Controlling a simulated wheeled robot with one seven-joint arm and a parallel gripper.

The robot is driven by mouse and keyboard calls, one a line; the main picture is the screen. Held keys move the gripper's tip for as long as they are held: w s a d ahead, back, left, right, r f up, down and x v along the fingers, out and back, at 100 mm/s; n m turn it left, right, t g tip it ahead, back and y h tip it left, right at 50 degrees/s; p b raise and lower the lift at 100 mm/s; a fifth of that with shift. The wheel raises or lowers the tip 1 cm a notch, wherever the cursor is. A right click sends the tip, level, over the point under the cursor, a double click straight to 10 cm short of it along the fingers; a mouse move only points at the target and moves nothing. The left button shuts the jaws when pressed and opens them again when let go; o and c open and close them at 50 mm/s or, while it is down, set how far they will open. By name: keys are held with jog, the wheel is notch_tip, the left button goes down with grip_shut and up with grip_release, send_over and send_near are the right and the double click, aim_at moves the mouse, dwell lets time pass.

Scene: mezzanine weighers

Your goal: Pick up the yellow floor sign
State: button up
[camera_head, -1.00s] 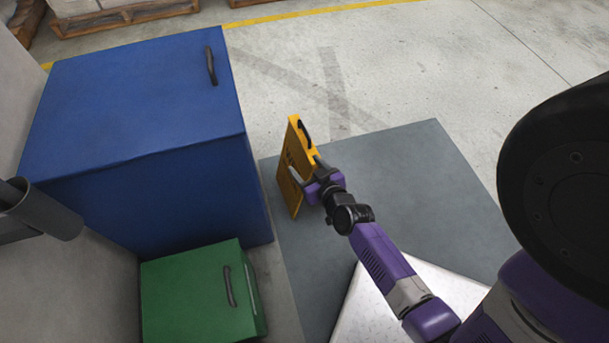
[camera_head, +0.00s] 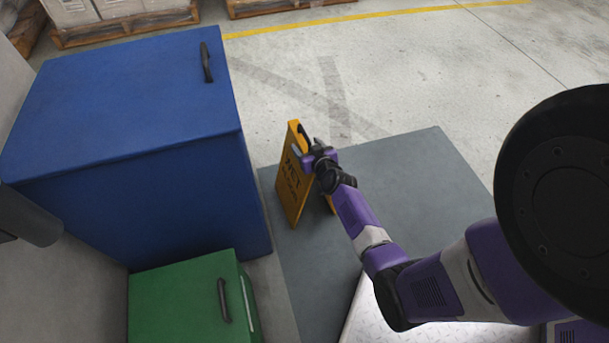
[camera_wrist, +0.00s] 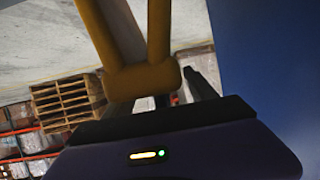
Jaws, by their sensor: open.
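My gripper (camera_head: 305,150) is at the top of the sign, near the handle. In the wrist view the yellow top of the sign (camera_wrist: 143,80) fills the space just in front of my gripper (camera_wrist: 170,100), and its two panels spread apart away from the camera. The jaws are open, with the top of the sign at or between them. My gripper hides part of the sign's handle and right side.
A large blue box (camera_head: 120,120) with a dark handle stands close to the left of the sign. A smaller green box (camera_head: 180,305) is in front of it. The grey mat (camera_head: 420,180) is clear to the right. Pallets (camera_head: 125,25) stand at the back.

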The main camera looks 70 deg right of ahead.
jog(key=shift+w+d+f, duration=0.15)
jog(key=shift+w+d, duration=0.1)
jog(key=shift+c, duration=0.3)
grip_shut()
jog(key=shift+r, duration=0.2)
